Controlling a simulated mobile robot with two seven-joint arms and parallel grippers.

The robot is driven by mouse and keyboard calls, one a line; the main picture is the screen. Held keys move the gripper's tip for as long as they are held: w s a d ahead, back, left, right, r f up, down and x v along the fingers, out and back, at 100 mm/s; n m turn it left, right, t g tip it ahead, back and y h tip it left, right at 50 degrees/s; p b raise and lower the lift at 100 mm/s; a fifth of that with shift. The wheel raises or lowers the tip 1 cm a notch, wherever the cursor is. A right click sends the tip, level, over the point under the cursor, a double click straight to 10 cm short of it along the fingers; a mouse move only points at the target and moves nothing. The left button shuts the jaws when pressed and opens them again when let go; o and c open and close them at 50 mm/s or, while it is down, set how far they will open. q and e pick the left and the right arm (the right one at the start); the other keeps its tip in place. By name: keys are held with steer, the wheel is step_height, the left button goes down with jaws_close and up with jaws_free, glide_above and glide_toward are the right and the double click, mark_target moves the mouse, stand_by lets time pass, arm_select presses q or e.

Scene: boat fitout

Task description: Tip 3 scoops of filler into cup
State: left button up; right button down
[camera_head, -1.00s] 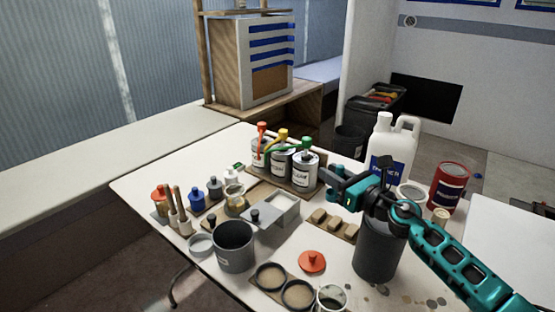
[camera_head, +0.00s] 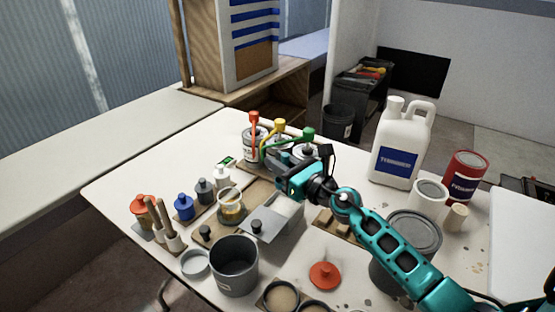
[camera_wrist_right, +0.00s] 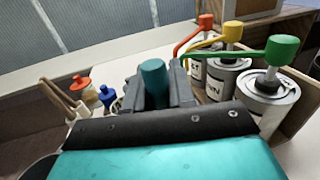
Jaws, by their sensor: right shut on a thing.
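My right gripper (camera_head: 281,172) reaches in from the right, above the table beside the pump-topped tins (camera_head: 254,145). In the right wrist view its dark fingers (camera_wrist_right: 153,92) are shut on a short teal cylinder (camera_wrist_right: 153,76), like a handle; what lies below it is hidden. A small clear cup (camera_head: 230,208) with a yellowish content stands on a board, left of and nearer than the gripper. A grey box with a lid (camera_head: 262,226) sits to its right. I cannot tell which container holds the filler. My left gripper is not in view.
An open dark grey tub (camera_head: 234,268) stands in front of the cup. Small bottles (camera_head: 184,207) stand to the left. A white jug (camera_head: 401,145) and red tin (camera_head: 464,176) stand at the right. A red lid (camera_head: 325,275) lies in front.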

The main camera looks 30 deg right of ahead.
mark_target(280, 181)
step_height(280, 181, down, 3)
steer(key=b, duration=0.2)
steer(key=shift+f+b, duration=0.1)
steer(key=shift+b, duration=0.3)
steer(key=shift+f+b, duration=0.65)
steer(key=shift+b, duration=0.05)
steer(key=shift+f+b, duration=0.6)
steer(key=shift+f, duration=0.05)
step_height(280, 181, down, 3)
steer(key=b, duration=0.3)
steer(key=shift+f, duration=0.35)
steer(key=shift+b, duration=0.35)
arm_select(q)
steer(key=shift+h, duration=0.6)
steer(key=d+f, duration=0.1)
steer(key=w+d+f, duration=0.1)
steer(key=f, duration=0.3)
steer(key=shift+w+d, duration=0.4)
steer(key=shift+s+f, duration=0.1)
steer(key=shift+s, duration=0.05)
